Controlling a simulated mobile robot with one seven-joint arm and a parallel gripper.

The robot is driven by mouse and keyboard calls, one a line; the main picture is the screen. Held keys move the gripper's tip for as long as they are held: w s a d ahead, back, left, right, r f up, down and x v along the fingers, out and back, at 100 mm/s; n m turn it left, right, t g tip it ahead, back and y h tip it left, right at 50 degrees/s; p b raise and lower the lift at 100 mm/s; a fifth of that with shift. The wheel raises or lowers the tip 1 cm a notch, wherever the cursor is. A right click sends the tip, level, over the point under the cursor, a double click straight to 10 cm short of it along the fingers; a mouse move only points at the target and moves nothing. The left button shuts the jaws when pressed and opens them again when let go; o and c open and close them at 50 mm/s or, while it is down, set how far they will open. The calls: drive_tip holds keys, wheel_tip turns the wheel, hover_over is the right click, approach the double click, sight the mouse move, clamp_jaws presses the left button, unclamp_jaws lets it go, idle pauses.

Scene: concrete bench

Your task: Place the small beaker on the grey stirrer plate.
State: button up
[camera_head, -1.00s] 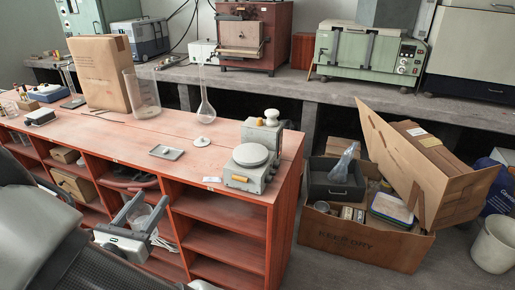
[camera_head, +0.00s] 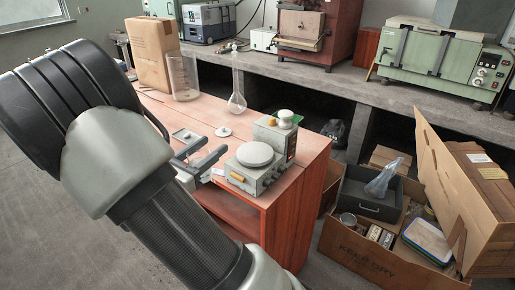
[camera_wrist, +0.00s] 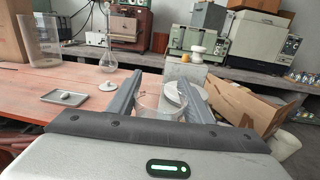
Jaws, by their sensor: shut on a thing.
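The small beaker (camera_wrist: 158,106) is clear glass and stands between the fingers of my gripper (camera_wrist: 163,82) in the wrist view. My gripper is shut on it. In the head view my gripper (camera_head: 214,147) is just left of the grey stirrer (camera_head: 262,172), and I cannot make out the beaker there. The stirrer has a round light grey plate (camera_head: 255,154) on top, which is bare. The plate also shows in the wrist view (camera_wrist: 176,93), beyond the beaker and partly hidden by it and the right finger.
A tall flask (camera_head: 237,98), a large beaker (camera_head: 184,78) and a cardboard box (camera_head: 153,52) stand behind on the red bench top (camera_head: 206,109). A small tray (camera_head: 187,136) lies left of the stirrer. An open carton (camera_head: 360,250) is on the floor at right.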

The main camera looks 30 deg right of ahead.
drive_tip(key=s+d+r+m+g+h+p, duration=0.1)
drive_tip(key=d+r+m+g, duration=0.15)
drive_tip(key=d+r, duration=0.5)
drive_tip(key=d+r+m+g+h+p, duration=0.15)
drive_tip(key=d+r+g, duration=0.25)
drive_tip(key=d, duration=0.6)
drive_tip(key=b, duration=0.2)
hover_over(265, 147)
wheel_tip(265, 147, down, 5)
drive_tip(key=shift+t+y, duration=0.25)
drive_tip(key=shift+y, duration=0.2)
drive_tip(key=shift+f+b, duration=0.35)
drive_tip(key=shift+f, duration=1.75)
drive_tip(key=shift+f, duration=0.15)
drive_tip(key=o, duration=1.1)
drive_tip(key=shift+o, duration=0.2)
